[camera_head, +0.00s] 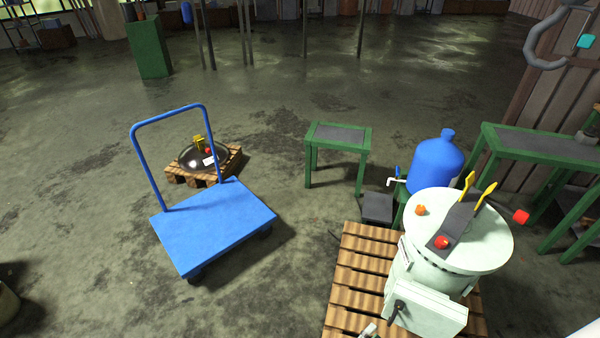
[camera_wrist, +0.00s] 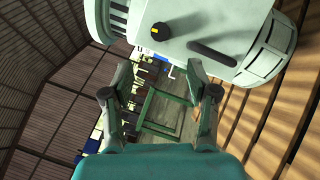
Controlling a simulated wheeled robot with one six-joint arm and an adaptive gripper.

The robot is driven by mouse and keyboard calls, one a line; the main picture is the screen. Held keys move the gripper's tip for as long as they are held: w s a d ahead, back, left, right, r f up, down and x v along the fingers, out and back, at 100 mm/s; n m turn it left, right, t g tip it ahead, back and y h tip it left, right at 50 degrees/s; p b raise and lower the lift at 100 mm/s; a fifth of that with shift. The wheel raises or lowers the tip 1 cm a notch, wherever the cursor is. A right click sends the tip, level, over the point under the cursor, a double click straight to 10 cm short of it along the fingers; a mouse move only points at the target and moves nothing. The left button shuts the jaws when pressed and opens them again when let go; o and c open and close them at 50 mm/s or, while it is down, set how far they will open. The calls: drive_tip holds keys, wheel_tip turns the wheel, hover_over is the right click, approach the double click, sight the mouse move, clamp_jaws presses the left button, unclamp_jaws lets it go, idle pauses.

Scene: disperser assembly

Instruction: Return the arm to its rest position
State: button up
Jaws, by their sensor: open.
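My gripper (camera_wrist: 160,74) shows in the wrist view with its two fingers spread apart and nothing between them. The pale green disperser (camera_head: 436,262) stands on a wooden pallet at the lower right of the head view. Its lid (camera_head: 480,235) carries a dark plate, yellow prongs and red and orange knobs. In the wrist view its body (camera_wrist: 185,15), with a black knob and dark handle, fills the top, just beyond my fingers; I cannot tell the exact gap.
A blue cart (camera_head: 213,226) stands at left centre, near a small pallet (camera_head: 234,160) bearing a dark dome. A green table (camera_head: 340,135), a blue water jug (camera_head: 434,163) and a longer green bench (camera_head: 545,146) stand behind and beside the disperser. Floor between cart and pallet is clear.

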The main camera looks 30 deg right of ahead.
drive_tip(key=s+a+f+m+g+y, duration=0.1)
drive_tip(key=s+a+f+y, duration=0.2)
drive_tip(key=s+f+y, duration=0.7)
drive_tip(key=s+a+m+t+y, duration=0.1)
drive_tip(key=s+a+t+y, duration=0.15)
drive_tip(key=s+a, duration=0.7)
drive_tip(key=a+r+m+t+y, duration=0.1)
drive_tip(key=a+r+t+y, duration=0.2)
drive_tip(key=r, duration=0.5)
drive_tip(key=a+r+t+y, duration=0.25)
drive_tip(key=a+r, duration=0.25)
drive_tip(key=r, duration=0.3)
drive_tip(key=w+a+r+m+t+y, duration=0.1)
drive_tip(key=r+t, duration=0.2)
drive_tip(key=r, duration=1.3)
drive_tip(key=w+a+r+m+t, duration=0.1)
drive_tip(key=w+a+r+t, duration=0.1)
drive_tip(key=r, duration=1.5)
drive_tip(key=shift+a+t+y, duration=0.25)
drive_tip(key=shift+t+y, duration=0.15)
drive_tip(key=shift+t, duration=0.4)
drive_tip(key=shift+w, duration=0.1)
